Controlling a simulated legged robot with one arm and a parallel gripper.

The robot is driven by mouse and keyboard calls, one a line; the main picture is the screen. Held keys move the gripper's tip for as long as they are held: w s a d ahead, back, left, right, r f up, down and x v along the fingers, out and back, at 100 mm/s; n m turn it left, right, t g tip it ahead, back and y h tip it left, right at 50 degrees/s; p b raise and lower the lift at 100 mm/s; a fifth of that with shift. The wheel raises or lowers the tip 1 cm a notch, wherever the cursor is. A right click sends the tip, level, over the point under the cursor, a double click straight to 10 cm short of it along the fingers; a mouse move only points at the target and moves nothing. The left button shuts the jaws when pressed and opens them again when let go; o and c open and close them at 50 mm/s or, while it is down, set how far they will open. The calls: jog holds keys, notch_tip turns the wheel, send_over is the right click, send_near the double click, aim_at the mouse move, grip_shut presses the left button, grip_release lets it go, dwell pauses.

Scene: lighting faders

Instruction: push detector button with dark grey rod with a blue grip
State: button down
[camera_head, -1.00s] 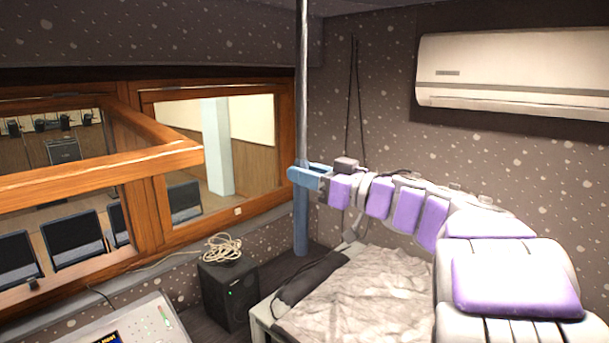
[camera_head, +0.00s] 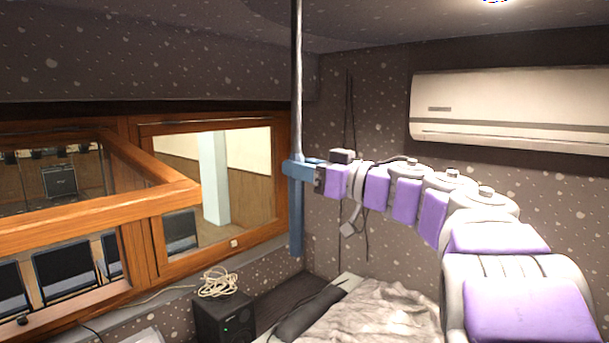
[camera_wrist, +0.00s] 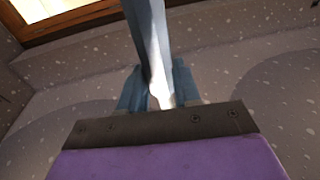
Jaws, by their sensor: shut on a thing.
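The rod has a long dark grey shaft (camera_head: 297,80) and a blue grip (camera_head: 296,220). It stands nearly upright, and its top runs out of the head view's upper edge. My gripper (camera_head: 297,169) is shut around the upper part of the blue grip. In the wrist view, the blue grip (camera_wrist: 146,30) rises between the blue fingers of my gripper (camera_wrist: 155,90). I cannot make out a detector or its button in any view. The rod's upper tip is out of view.
Ahead is the speckled ceiling, with a bright lamp (camera_head: 496,2) at the upper right. An air conditioner (camera_head: 510,108) is on the right wall. A wood-framed window (camera_head: 205,180) is at left. A black speaker (camera_head: 224,318) with coiled cable and a bed (camera_head: 375,315) are below.

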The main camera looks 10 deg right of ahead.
jog(key=shift+a, duration=0.6)
